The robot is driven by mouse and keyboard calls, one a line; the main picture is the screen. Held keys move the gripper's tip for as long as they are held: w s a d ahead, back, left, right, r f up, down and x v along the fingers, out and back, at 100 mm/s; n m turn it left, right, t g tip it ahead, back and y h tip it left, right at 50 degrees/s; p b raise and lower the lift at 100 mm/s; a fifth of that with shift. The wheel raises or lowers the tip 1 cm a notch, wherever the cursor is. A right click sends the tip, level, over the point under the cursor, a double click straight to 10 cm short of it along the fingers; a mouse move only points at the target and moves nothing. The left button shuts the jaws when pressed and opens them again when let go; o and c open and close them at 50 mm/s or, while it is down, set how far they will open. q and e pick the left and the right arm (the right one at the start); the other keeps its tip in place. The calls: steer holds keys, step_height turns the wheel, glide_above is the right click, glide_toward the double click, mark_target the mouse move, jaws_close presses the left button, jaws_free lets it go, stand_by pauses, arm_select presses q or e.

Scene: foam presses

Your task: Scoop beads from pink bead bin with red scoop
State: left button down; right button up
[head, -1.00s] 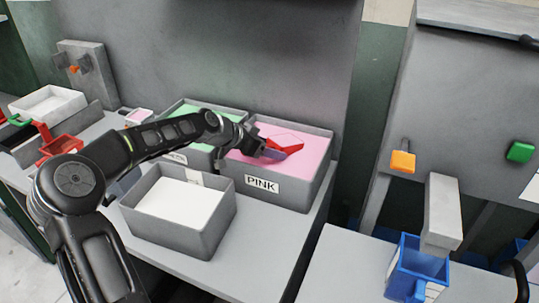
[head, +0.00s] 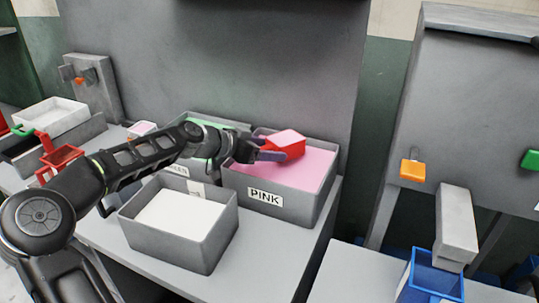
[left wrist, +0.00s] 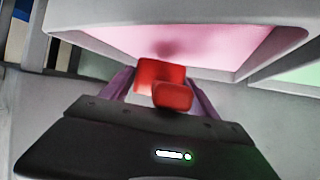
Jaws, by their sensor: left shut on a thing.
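My left gripper (head: 272,154) is shut on the red scoop (head: 290,148) over the pink bead bin (head: 262,199), which carries a PINK label. The scoop looks roughly level, with pink filling its top, and it appears just above the pink beads (head: 312,168). In the left wrist view, the red scoop (left wrist: 172,97) sits between the purple fingers of my left gripper (left wrist: 160,92), with the pink bead bin (left wrist: 90,12) beyond. The scoop's far side is hidden there. My right gripper is not in view.
A grey bin with white contents (head: 206,254) stands in front of the pink bin. The green bead bin (head: 205,117) is partly behind my arm. A red holder (head: 62,160) and a white tray (head: 50,116) are at left. A blue container (head: 432,275) is at lower right.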

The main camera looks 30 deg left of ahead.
arm_select(q)
steer(key=shift+t, duration=0.3)
steer(key=shift+s+a+r, duration=0.1)
steer(key=shift+s+r, duration=0.05)
steer(key=shift+r, duration=0.55)
steer(key=shift+s+a+r, duration=0.1)
steer(key=shift+s+r, duration=0.1)
steer(key=shift+r, duration=0.55)
steer(key=shift+s+r, duration=0.15)
steer(key=shift+r, duration=0.55)
